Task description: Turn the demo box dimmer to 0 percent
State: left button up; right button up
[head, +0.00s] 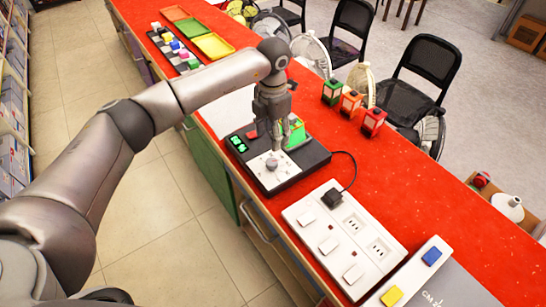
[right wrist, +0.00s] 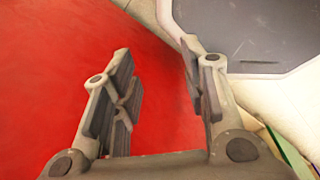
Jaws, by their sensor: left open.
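The demo box (head: 308,158) is a black slab on the red counter. It has a white dial plate with a round grey dimmer knob (head: 271,164), a small green display (head: 238,144) whose digits are too small to read, and a red part beside the display. A small green model house (head: 296,133) stands at its back, partly hidden. My left gripper (head: 275,146) is open and points down just behind and above the knob; whether it touches is unclear. My right gripper (right wrist: 158,95) is open and empty in the right wrist view.
A white socket panel (head: 343,238) with a black plug and cable lies in front of the box. Green, orange and red lanterns (head: 351,103) stand to the right. Coloured blocks and trays (head: 213,46) are farther back. Black chairs (head: 405,88) stand beyond the counter.

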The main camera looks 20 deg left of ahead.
aim_at(273, 161)
pick_arm(q)
notch_tip(273, 161, down, 9)
jog(key=shift+d+r+p, duration=0.1)
jog(key=shift+r+p, duration=0.05)
jog(key=shift+p, duration=1.05)
jog(key=shift+f, duration=0.8)
jog(key=shift+c, duration=0.4)
jog(key=c, duration=0.9)
